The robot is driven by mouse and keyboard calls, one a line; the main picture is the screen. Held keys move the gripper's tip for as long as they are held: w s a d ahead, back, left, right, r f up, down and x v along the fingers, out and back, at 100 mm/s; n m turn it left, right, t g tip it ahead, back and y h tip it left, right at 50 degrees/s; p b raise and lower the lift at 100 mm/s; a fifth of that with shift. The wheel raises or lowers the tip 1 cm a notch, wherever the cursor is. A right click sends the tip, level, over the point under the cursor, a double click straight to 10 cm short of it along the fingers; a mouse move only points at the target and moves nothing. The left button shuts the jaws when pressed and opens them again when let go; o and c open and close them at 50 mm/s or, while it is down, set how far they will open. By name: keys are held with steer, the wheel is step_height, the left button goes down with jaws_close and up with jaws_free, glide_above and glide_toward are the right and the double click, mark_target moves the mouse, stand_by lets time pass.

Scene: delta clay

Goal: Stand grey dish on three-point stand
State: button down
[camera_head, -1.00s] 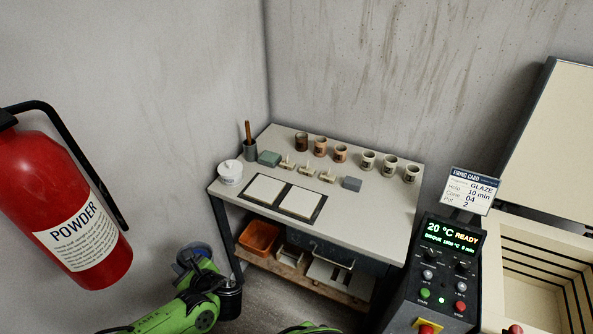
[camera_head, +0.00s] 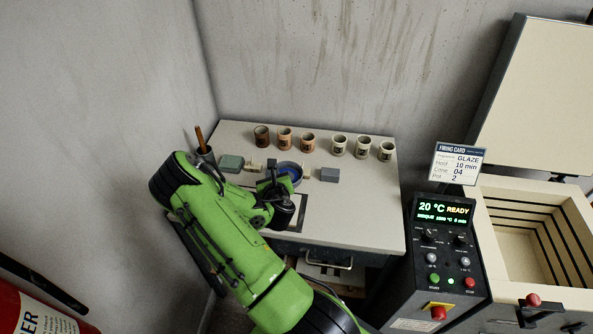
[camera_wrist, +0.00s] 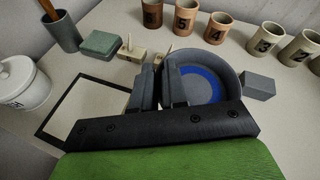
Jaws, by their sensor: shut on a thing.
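The grey dish (camera_wrist: 225,76) with a blue ring inside is held by its left rim in my gripper (camera_wrist: 162,72), over the table in the wrist view. In the head view the dish (camera_head: 291,169) shows beyond my green arm, and my gripper (camera_head: 273,180) partly covers it. A three-point stand (camera_wrist: 130,50) with upright points sits just left of the gripper. Another stand shows only as a tip behind the fingers, and the dish hides what lies below it. In the head view a stand (camera_head: 254,167) sits left of the dish.
Numbered cups (camera_head: 285,138) line the table's back. A green block (camera_wrist: 101,43), a dark pot with a brush (camera_wrist: 62,32), a white lidded jar (camera_wrist: 22,88) and a framed pale tile (camera_wrist: 80,108) lie left. A grey block (camera_wrist: 259,86) is close right of the dish. The kiln (camera_head: 540,240) stands right.

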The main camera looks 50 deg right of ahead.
steer(key=s+d+m+g+h, duration=0.2)
steer(key=s+d+m+g, duration=0.15)
steer(key=s+d, duration=0.55)
steer(key=b, duration=0.5)
glide_above(311, 196)
step_height(311, 196, down, 5)
steer(key=shift+s+f, duration=0.1)
step_height(311, 196, down, 4)
steer(key=b, duration=0.4)
steer(key=shift+f, duration=0.2)
steer(key=shift+r, duration=0.2)
steer(key=shift+f, duration=0.1)
steer(key=c, duration=1.1)
jaws_free()
steer(key=shift+c, duration=0.2)
